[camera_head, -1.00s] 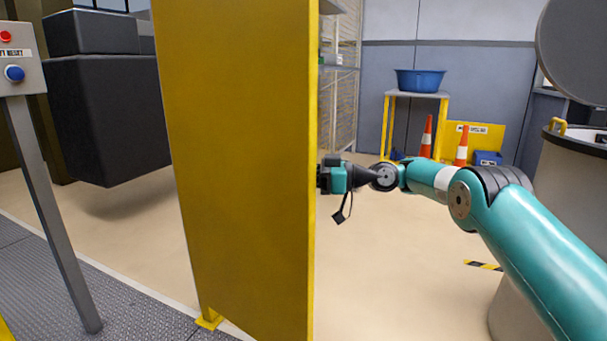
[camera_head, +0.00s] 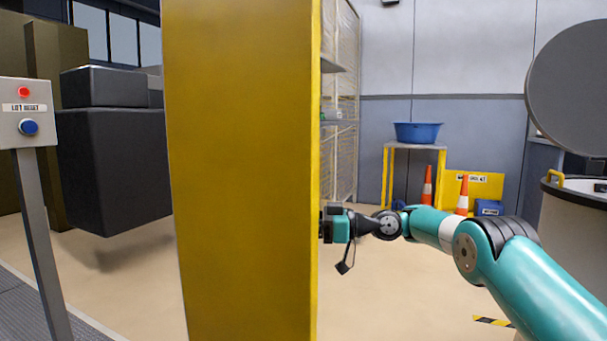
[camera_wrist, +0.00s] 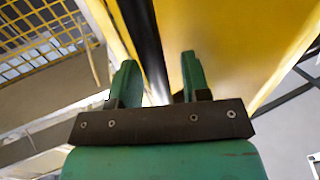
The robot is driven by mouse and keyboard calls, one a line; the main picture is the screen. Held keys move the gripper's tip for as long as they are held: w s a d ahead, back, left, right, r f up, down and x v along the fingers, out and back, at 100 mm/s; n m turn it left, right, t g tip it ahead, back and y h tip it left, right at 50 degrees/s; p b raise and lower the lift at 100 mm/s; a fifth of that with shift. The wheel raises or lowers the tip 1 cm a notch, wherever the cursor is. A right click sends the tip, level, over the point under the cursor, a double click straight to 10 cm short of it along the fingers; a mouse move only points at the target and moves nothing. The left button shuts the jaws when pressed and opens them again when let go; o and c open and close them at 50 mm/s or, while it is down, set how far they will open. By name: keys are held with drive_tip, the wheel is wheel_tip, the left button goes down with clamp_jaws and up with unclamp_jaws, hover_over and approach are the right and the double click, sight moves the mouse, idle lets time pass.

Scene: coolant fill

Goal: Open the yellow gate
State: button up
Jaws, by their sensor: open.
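The yellow gate (camera_head: 240,170) is a tall solid panel that fills the middle of the head view, its right edge facing my arm. In the wrist view the gate's yellow face (camera_wrist: 230,45) is at upper right, with a dark upright bar (camera_wrist: 147,45) beside it. My gripper (camera_wrist: 158,78) has its two green fingers apart, pointing toward the gap by the bar; I see nothing held. In the head view my gripper (camera_head: 335,227) is at the gate's right edge, its tips hidden behind the panel. I cannot tell whether it touches the gate.
A control post (camera_head: 27,120) with red and blue buttons stands at left, near a dark grey block (camera_head: 115,145). A large round tank (camera_head: 575,215) with a raised lid is at right. Behind are a blue tub (camera_head: 418,132) on a stand and cones (camera_head: 427,187). Floor between is clear.

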wheel_tip(320, 180, up, 18)
drive_tip(key=p, duration=0.8)
drive_tip(key=shift+a+r, duration=0.1)
